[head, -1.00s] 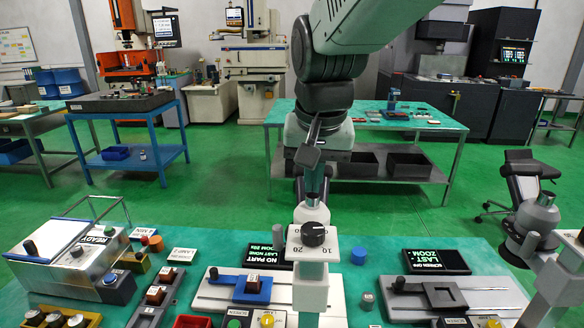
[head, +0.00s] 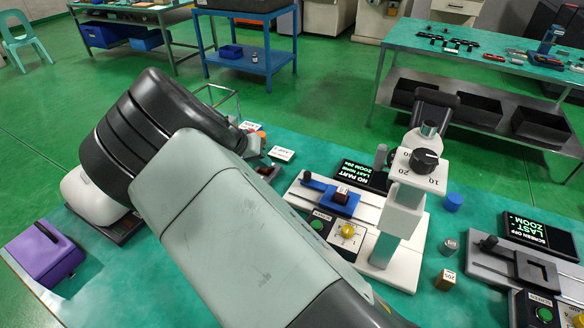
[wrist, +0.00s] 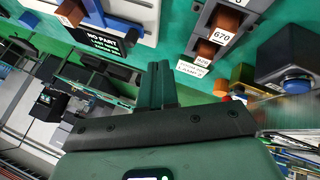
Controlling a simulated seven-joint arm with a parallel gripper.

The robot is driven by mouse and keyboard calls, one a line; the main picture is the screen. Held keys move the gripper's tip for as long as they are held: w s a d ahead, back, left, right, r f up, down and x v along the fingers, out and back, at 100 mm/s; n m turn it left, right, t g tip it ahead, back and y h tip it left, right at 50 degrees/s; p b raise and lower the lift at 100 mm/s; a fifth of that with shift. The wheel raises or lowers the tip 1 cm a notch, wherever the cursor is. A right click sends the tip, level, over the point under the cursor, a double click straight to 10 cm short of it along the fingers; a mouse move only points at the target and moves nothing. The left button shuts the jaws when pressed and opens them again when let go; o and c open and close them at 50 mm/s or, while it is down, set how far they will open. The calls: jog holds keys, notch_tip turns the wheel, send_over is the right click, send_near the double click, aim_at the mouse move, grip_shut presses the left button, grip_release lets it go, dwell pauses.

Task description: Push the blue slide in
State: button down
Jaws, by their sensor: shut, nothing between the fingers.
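The blue slide (head: 324,200) sits on the white plate of the station with the "NO PART" screen (head: 362,177), left of the white post (head: 404,200). A brown labelled block stands on the slide, and a black knob (head: 307,178) is at its left end. The slide also shows, cut off, at the upper left of the wrist view (wrist: 122,27), near the screen. My gripper (wrist: 159,66) is shut and empty in the wrist view, apart from the slide and pointing at the bench. In the head view my arm hides the gripper.
A rack of brown blocks labelled 670 (wrist: 222,36) and a dark box with a blue button (wrist: 297,84) are near the gripper in the wrist view. A second, grey station (head: 520,265) stands right. A purple box (head: 45,255) lies far left.

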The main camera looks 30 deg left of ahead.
aim_at(346, 192)
jog(key=x, duration=0.9)
jog(key=shift+d+f, duration=0.1)
jog(key=d, duration=0.1)
jog(key=w, duration=0.1)
jog(key=d, duration=0.1)
jog(key=shift+w+d+f, duration=0.25)
jog(key=shift+w+d, duration=0.35)
jog(key=shift+d, duration=0.2)
jog(key=shift+d, duration=0.1)
jog(key=d, duration=1.6)
jog(key=shift+d, duration=0.1)
jog(key=shift+s, duration=0.1)
